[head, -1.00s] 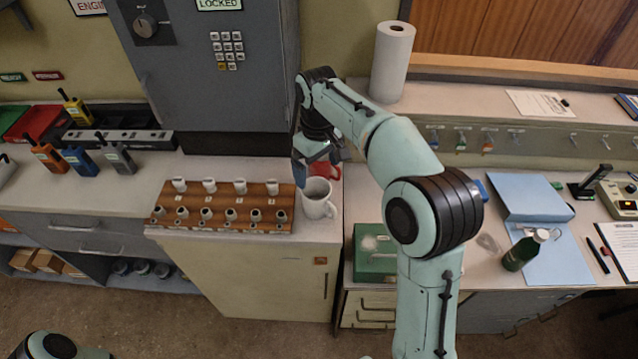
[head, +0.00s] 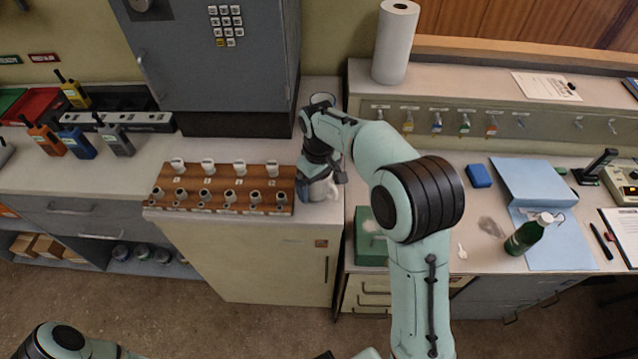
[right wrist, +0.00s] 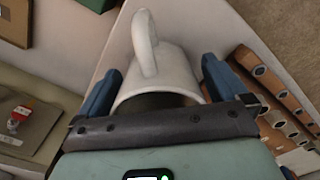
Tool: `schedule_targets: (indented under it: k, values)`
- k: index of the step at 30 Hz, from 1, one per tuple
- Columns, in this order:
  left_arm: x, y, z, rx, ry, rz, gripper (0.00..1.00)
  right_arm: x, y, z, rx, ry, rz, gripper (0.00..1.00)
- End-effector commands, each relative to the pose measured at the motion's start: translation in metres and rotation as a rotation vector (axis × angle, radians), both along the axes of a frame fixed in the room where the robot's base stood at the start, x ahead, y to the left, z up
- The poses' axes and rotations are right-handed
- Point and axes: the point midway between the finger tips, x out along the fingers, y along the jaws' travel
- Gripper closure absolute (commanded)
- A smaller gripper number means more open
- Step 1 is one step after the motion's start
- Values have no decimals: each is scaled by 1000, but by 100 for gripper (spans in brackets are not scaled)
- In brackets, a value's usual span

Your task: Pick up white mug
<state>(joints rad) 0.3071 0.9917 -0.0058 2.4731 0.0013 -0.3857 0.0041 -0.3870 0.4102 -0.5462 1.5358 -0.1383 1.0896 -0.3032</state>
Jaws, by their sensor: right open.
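The white mug (head: 322,191) stands on the counter to the right of the wooden rack, partly hidden by my right gripper in the head view. In the right wrist view the mug (right wrist: 172,72) lies between the two blue fingers, its handle pointing away from the palm. My right gripper (head: 318,178) is open, with one finger on each side of the mug; the right wrist view shows its fingers (right wrist: 160,85) too. I cannot tell whether either finger touches the mug. My left gripper is out of view; only part of my left arm shows at the bottom left.
The wooden rack (head: 225,187) with several pegs stands close left of the mug. A green box (head: 370,245) is to the right, beyond the counter's edge. A grey cabinet (head: 215,80) rises behind. A paper towel roll (head: 396,42) stands at the back.

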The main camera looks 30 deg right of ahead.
Motion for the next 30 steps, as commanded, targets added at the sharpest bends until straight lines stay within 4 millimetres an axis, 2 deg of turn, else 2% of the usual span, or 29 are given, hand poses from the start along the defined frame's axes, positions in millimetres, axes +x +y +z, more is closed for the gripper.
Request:
schedule_targets:
  k: [3, 10, 15, 16, 30]
  values:
    - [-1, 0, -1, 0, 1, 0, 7, 0, -1, -9, -1, 0, -1, 0]
    - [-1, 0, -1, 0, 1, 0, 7, 0, -1, -9, -1, -1, -1, 0]
    - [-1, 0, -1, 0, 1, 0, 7, 0, -1, -9, -1, -1, -1, 55]
    - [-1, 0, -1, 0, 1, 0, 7, 0, -1, -9, -1, -1, -1, 59]
    - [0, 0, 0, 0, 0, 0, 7, 1, -1, -3, 1, -3, 0, 59]
